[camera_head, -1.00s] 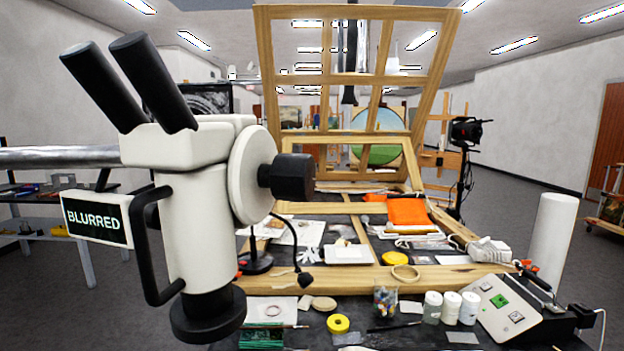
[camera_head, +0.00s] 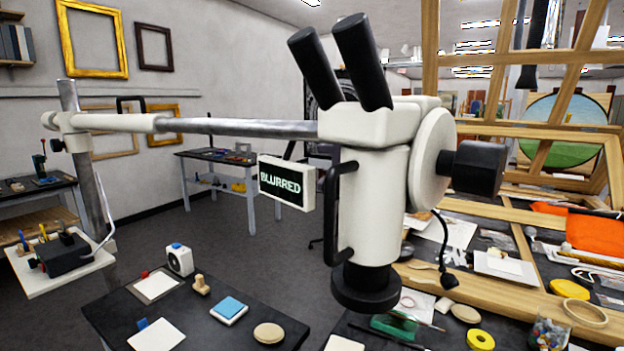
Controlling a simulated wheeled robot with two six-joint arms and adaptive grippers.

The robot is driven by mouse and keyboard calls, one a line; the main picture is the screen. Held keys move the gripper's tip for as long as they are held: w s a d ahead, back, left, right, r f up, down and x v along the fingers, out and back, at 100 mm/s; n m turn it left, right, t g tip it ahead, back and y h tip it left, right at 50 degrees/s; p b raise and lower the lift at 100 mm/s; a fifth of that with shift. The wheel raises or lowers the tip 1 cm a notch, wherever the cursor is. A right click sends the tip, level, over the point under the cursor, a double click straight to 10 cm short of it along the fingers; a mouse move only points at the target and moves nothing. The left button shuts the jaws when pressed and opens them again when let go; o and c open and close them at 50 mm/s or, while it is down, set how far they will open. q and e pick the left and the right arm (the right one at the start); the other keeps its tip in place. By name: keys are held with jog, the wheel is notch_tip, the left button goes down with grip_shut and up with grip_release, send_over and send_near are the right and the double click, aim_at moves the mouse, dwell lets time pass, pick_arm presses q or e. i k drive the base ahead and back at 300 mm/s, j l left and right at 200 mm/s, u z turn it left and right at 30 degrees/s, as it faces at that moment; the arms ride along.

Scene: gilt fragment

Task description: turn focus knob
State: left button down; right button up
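The black focus knob (camera_head: 478,168) sticks out on the right side of the white microscope head (camera_head: 375,200), from a round white disc (camera_head: 432,160). Two black eyepieces (camera_head: 340,65) point up and to the left. A small display (camera_head: 287,183) on the microscope's left side reads "BLURRED". The microscope hangs from a horizontal metal boom arm (camera_head: 230,127) fixed to a post at the left. Neither of my grippers shows in the view, so nothing of mine is seen touching the knob.
A wooden frame (camera_head: 520,131) stands behind and right of the knob. The dark worktop below holds a yellow tape roll (camera_head: 480,340), a jar (camera_head: 549,333) and papers. A low black table (camera_head: 190,318) with small items stands at lower left. Open floor lies behind it.

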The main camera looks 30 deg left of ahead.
aim_at(477, 168)
jog(key=l, duration=0.5)
jog(key=k+l+u, duration=0.1)
jog(key=l, duration=0.45)
jog(key=k+l, duration=0.1)
jog(key=l, duration=0.9)
jog(key=k+l+u, duration=0.1)
jog(key=l, duration=0.45)
